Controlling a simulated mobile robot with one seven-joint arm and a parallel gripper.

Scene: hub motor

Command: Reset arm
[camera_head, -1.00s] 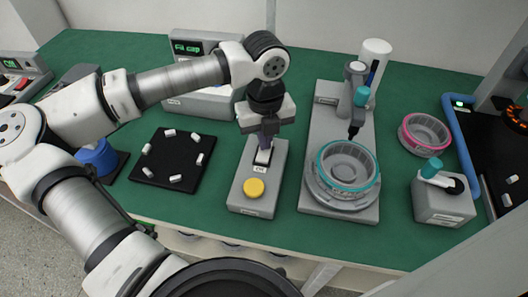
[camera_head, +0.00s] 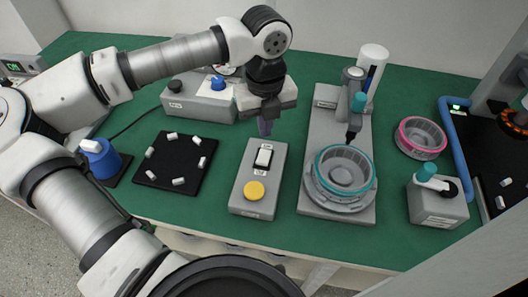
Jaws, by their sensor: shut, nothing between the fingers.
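My arm reaches in from the left over the green table. My gripper (camera_head: 265,127) points down and is shut with nothing in it. It hangs above and just behind a grey switch box with a white rocker switch (camera_head: 263,156) and a yellow button (camera_head: 254,190). The fingertips are apart from the switch.
A black tray (camera_head: 174,160) with several white pieces lies left of the box. A station (camera_head: 310,200) holding a teal-rimmed ring (camera_head: 345,170) stands to the right. A pink-rimmed ring (camera_head: 420,137), a grey block (camera_head: 437,204) and a blue pipe (camera_head: 458,150) are farther right.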

